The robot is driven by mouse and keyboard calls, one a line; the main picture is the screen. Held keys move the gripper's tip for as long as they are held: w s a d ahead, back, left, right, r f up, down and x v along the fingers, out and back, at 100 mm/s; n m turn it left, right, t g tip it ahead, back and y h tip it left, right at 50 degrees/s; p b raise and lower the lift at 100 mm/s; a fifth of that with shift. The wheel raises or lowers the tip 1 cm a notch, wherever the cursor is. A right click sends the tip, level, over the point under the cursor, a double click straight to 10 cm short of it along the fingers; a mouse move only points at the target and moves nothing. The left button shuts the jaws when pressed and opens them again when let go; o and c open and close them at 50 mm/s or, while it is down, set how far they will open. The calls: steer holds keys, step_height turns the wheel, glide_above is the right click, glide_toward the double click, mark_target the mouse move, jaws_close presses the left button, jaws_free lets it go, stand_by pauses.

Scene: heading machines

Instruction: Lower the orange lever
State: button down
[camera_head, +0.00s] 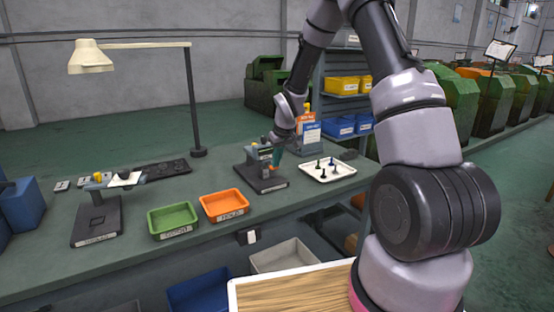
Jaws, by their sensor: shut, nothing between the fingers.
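A dark bench device (262,183) with a flat base and a grey upright stands on the workbench, right of the orange tray. My gripper (275,163) is over this device, close against its upright. The gripper looks shut and holds nothing that I can see. A small orange patch shows beside the fingertips; it is too small to tell whether it is the lever, or whether the fingers touch it. A second device (97,220) with a yellow-orange knob (97,177) on top stands at the left of the bench, well away from my gripper.
A green tray (173,220) and an orange tray (224,205) sit at the bench's front. A white tray (345,172) with several dark pieces lies right of the device. A desk lamp (193,100) stands behind. Shelves with yellow and blue bins (340,126) are at the back.

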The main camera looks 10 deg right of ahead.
steer(key=shift+s+d+f, duration=0.1)
steer(key=shift+s+f, duration=0.1)
steer(key=shift+f, duration=0.3)
steer(key=shift+s+f, duration=0.2)
steer(key=shift+f, duration=0.25)
steer(key=shift+r, duration=0.1)
steer(key=shift+r, duration=0.7)
